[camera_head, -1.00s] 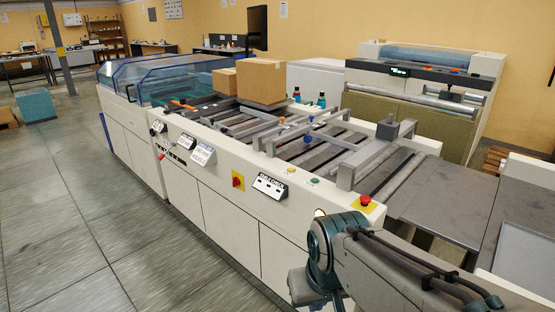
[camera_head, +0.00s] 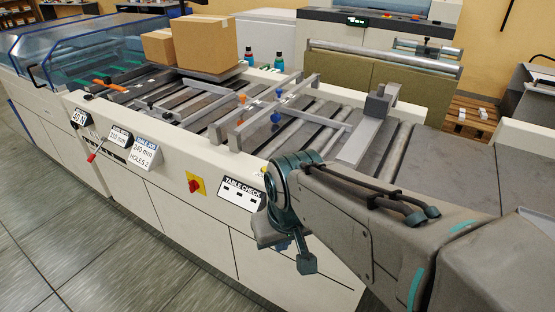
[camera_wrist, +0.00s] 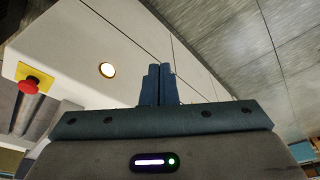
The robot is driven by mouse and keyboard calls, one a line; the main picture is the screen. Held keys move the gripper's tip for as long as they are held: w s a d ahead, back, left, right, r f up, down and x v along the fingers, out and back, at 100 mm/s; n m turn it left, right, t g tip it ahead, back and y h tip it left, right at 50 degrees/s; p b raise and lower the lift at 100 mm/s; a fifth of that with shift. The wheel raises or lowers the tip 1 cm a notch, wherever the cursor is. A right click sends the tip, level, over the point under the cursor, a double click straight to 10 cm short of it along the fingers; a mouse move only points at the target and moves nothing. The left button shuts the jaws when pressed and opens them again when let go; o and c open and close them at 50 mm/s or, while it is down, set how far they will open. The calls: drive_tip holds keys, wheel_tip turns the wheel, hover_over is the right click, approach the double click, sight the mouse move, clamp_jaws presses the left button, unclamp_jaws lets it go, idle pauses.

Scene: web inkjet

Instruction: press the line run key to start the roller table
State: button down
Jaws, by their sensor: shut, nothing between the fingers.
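In the wrist view, a round key with a lit warm-white face (camera_wrist: 107,70) sits on the cream panel, left of my gripper (camera_wrist: 157,84). Its label cannot be read, so I cannot tell whether it is the line run key. My gripper's two dark blue fingers are shut together and empty, apart from the lit key. In the head view my gripper (camera_head: 306,263) hangs low in front of the machine's front panel. My arm hides the panel's right-hand keys there. The roller table (camera_head: 285,143) lies behind the panel.
A red mushroom button (camera_wrist: 28,86) on a yellow plate stands left of the lit key. A red switch (camera_head: 194,186) and a TABLE CHECK panel (camera_head: 241,194) are on the machine's front. Cardboard boxes (camera_head: 205,42) stand at the table's far end. The floor (camera_head: 60,250) in front is clear.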

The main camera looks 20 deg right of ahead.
drive_tip(key=w+r+m+t+y+p, duration=0.1)
drive_tip(key=w+r+m+y+p, duration=0.15)
drive_tip(key=w+m+p, duration=0.35)
drive_tip(key=w+r+m+t+y+p, duration=0.1)
drive_tip(key=w+r+m+y+p, duration=0.2)
drive_tip(key=w, duration=0.5)
drive_tip(key=w+d+f+m+t+h+p, duration=0.1)
drive_tip(key=w+d+m+t+p, duration=0.1)
drive_tip(key=w+d+m, duration=0.3)
drive_tip(key=w+d+f+m+t+h+p, duration=0.1)
drive_tip(key=w+d+m+p, duration=0.3)
drive_tip(key=d+m, duration=0.5)
drive_tip(key=shift+w+d+f+t+p, duration=0.4)
drive_tip(key=shift+w+d+f, duration=0.3)
drive_tip(key=shift+d, duration=0.5)
drive_tip(key=shift+s+f, duration=0.1)
drive_tip(key=shift+f, duration=0.05)
wheel_tip(320, 180, down, 7)
drive_tip(key=b, duration=0.5)
drive_tip(key=shift+f+b, duration=0.15)
drive_tip(key=shift+b, duration=0.2)
drive_tip(key=shift+f+h+b, duration=0.25)
drive_tip(key=shift+f+b, duration=0.45)
drive_tip(key=shift+b, duration=0.25)
